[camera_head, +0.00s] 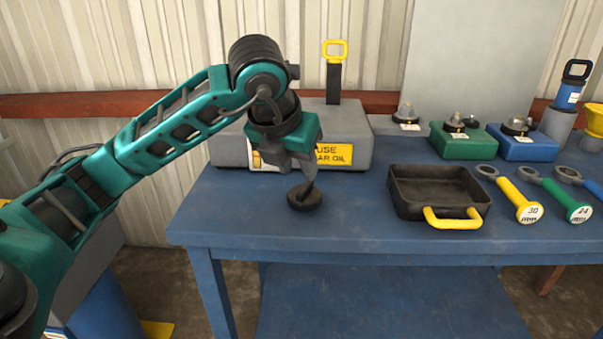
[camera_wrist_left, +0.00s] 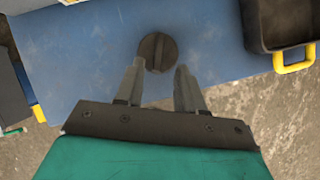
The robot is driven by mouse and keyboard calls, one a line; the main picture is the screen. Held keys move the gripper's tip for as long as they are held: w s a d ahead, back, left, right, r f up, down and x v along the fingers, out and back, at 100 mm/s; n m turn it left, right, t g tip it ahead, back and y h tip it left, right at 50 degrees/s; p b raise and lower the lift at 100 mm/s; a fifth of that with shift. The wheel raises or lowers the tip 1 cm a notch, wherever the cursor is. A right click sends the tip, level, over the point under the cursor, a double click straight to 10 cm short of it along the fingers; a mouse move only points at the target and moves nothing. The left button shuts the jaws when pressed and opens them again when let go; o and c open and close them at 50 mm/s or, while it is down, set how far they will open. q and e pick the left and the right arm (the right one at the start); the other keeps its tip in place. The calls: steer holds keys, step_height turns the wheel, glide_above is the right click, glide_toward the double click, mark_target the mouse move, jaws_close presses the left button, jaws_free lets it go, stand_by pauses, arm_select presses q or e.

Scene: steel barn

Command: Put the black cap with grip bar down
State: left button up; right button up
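The black cap with grip bar (camera_head: 304,199) is a round dark disc, upright on the left part of the blue table (camera_head: 260,226). It also shows in the left wrist view (camera_wrist_left: 157,52), with its bar across the middle. My left gripper (camera_head: 306,181) points down just above the cap. In the left wrist view my left gripper (camera_wrist_left: 160,66) has its two fingers apart, with clear gaps to the bar; the cap lies just beyond the fingertips. My right gripper is in neither view.
A grey box with a yellow label (camera_head: 342,153) stands behind the cap. A black tray with a yellow handle (camera_head: 440,196) lies to the right. Green (camera_head: 463,142) and blue (camera_head: 523,148) blocks and several coloured-handled tools are farther right. The table's front-left edge is near.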

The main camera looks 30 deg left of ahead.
arm_select(q)
steer(key=v, duration=0.6)
steer(key=shift+s+r+p, duration=0.2)
steer(key=shift+r+p, duration=0.15)
steer(key=shift+p, duration=0.1)
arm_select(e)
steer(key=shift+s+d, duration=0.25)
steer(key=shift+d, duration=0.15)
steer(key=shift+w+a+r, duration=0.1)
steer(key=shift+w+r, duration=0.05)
